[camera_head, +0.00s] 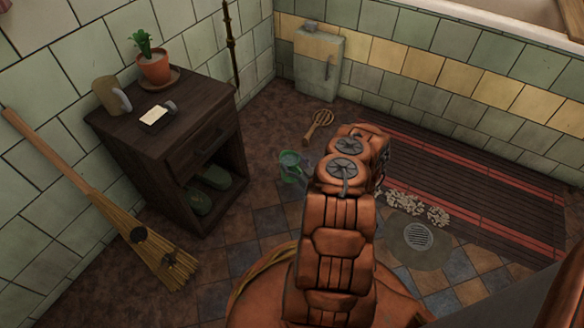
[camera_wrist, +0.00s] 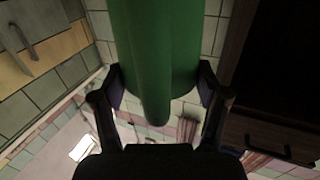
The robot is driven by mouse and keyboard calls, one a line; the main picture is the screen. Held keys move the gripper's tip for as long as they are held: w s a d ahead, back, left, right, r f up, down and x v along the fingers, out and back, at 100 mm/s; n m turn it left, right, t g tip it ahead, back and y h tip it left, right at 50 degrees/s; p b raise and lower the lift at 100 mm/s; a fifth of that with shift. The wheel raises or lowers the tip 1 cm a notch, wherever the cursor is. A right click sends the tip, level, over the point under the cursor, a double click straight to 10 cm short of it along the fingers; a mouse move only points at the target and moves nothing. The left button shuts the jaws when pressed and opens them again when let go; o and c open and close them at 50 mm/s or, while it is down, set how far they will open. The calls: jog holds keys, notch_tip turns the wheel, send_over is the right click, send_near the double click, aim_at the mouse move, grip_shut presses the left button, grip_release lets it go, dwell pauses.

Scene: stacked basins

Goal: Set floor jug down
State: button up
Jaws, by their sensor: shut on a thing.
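The green jug (camera_wrist: 158,40) fills the upper middle of the wrist view, between the two dark fingers of my gripper (camera_wrist: 160,82). The fingers are shut on it. In the head view the jug (camera_head: 290,166) shows as a small green vessel left of my orange arm, with a grey, open-looking top. My gripper there is mostly hidden behind the arm. I cannot tell whether the jug's base touches the brown tiled floor (camera_head: 262,190) or hangs just above it.
A dark wooden cabinet (camera_head: 150,150) stands left, bearing a potted plant (camera_head: 153,62) and tan jug (camera_head: 107,95). A broom (camera_head: 150,245) leans nearby. A wooden brush (camera_head: 318,124) lies behind the jug. A slatted mat (camera_head: 470,180), pale pebbles (camera_head: 428,212) and drain (camera_head: 418,236) are right.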

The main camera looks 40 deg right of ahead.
jog(key=w+d+f+b, duration=0.4)
jog(key=w+d+b, duration=0.3)
jog(key=d, duration=0.1)
jog(key=shift+d+f+b, duration=0.25)
jog(key=shift+d+b, duration=0.15)
dwell(0.4)
dwell(0.3)
jog(key=o, duration=1.8)
jog(key=shift+f, duration=0.1)
jog(key=shift+o, duration=0.2)
